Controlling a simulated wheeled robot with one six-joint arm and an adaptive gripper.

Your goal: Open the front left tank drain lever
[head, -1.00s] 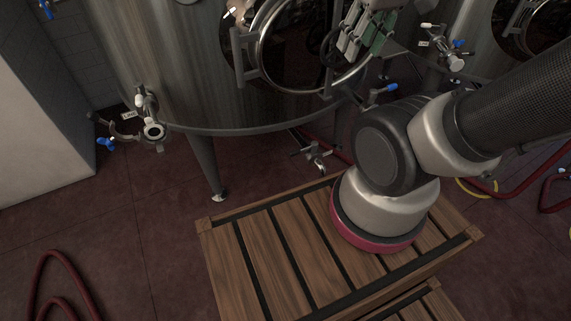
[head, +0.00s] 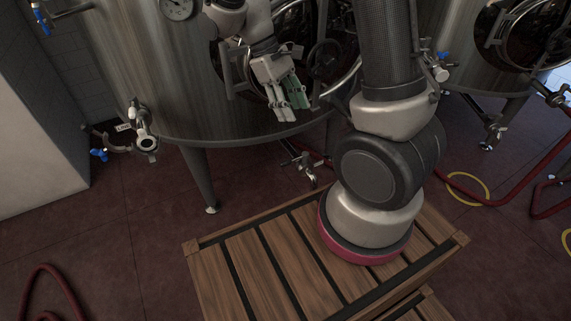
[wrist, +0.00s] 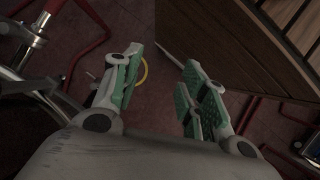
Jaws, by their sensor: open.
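The steel tank (head: 200,100) fills the upper left and middle of the head view. A valve (head: 143,132) with a pale handle sits low on its left side, beside a small label and a blue handle (head: 98,154). A smaller valve (head: 303,165) hangs below the tank's underside; I cannot tell which one carries the drain lever. My gripper (head: 286,114) is open and empty in front of the tank, above and left of the lower valve and apart from it. In the wrist view my gripper (wrist: 162,62) shows two spread fingers with green pads.
A round manway door (head: 325,60) is behind my gripper. A tank leg (head: 200,178) stands on the red floor. Red hoses (head: 50,285) lie at left and right. A second tank (head: 460,35) stands at the right. Metal pipework (wrist: 30,45) is at left in the wrist view.

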